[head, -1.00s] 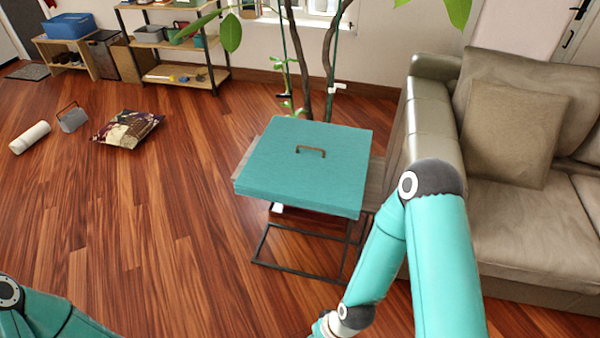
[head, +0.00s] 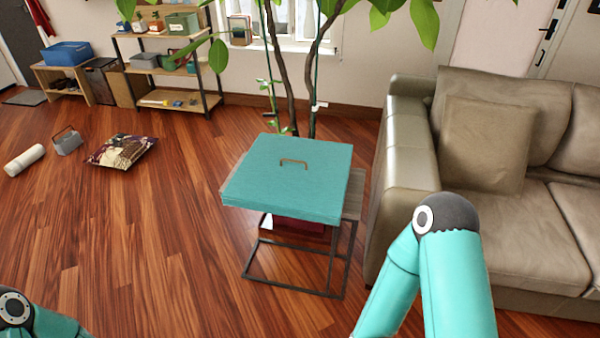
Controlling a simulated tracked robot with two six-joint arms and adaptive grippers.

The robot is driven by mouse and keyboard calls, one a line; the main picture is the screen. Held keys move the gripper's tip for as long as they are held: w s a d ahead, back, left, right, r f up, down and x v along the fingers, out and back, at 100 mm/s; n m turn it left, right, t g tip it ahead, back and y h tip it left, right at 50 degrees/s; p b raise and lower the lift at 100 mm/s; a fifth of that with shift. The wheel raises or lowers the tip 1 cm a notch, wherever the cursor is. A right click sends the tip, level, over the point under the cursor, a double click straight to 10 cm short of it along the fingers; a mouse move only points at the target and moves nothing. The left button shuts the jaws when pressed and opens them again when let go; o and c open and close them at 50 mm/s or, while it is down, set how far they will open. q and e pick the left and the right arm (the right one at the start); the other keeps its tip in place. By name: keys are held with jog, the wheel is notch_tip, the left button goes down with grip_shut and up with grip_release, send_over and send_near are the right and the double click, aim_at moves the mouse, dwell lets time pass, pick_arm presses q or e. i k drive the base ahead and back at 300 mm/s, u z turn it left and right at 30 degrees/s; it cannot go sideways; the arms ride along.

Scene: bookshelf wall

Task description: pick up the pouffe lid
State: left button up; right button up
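The pouffe lid (head: 290,187) is a flat square teal pad with a small brown handle (head: 293,163) on top. It rests on a low side table with a wooden top (head: 352,197) and a dark metal frame, in the middle of the head view. Neither gripper is in view. Only my teal arm links show, one at the lower right and one at the lower left corner, both apart from the lid.
A beige sofa (head: 400,165) stands right of the side table, and a potted tree (head: 289,85) rises behind it. A cushion (head: 122,150), a grey caddy (head: 67,141) and a white roll (head: 24,160) lie on the floor at left. The wooden floor between is clear.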

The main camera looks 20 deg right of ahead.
aim_at(306, 179)
jog(key=i, duration=0.85)
jog(key=u, duration=0.05)
